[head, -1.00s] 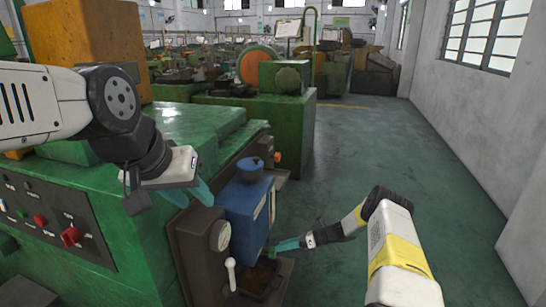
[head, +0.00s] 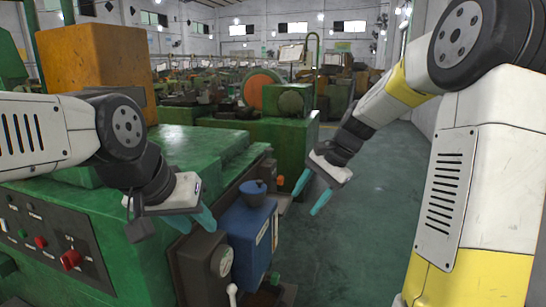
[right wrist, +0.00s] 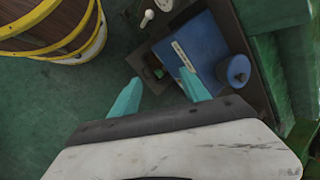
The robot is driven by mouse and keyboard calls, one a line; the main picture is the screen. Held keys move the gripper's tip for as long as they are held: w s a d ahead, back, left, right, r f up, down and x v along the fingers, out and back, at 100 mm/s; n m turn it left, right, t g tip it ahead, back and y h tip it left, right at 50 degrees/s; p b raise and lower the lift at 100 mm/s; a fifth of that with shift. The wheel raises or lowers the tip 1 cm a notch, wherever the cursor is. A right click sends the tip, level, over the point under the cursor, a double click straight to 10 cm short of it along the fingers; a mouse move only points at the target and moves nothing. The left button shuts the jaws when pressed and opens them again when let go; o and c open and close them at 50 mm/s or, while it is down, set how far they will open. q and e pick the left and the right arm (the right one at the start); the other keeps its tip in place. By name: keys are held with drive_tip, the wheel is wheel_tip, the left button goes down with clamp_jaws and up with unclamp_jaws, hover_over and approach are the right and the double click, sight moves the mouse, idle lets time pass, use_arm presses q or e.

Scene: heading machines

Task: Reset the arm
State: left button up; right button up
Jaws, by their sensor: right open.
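My right gripper (head: 308,194) hangs raised over the aisle in the head view, right of the blue box (head: 250,232) on the green machine (head: 180,122). Its two teal fingers are apart with nothing between them. In the right wrist view the open right gripper (right wrist: 162,82) points down, with the blue box (right wrist: 190,50) below and beyond the fingers. My left gripper (head: 193,221) is over the machine's near side, left of the blue box. Its teal fingers are apart and I see nothing held.
The control panel (head: 52,238) with red knobs is at lower left. An orange block (head: 98,72) stands on the machine. A dark tray (right wrist: 148,64) lies beside the blue box. The green floor (head: 375,190) is clear on the right. Other machines stand behind.

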drive_tip(key=s+d+r+n+t+h, duration=0.1)
drive_tip(key=s+r+n, duration=0.1)
drive_tip(key=s, duration=0.5)
drive_tip(key=s+d+r+n+t+h, duration=0.1)
drive_tip(key=s+d+r+n+t, duration=0.1)
drive_tip(key=s+n, duration=0.2)
drive_tip(key=s+d+r+n+t+h, duration=0.1)
drive_tip(key=s+r+n, duration=0.2)
drive_tip(key=s, duration=0.7)
drive_tip(key=shift+s+d+t, duration=0.3)
drive_tip(key=shift+d+t, duration=0.05)
drive_tip(key=shift+t, duration=0.05)
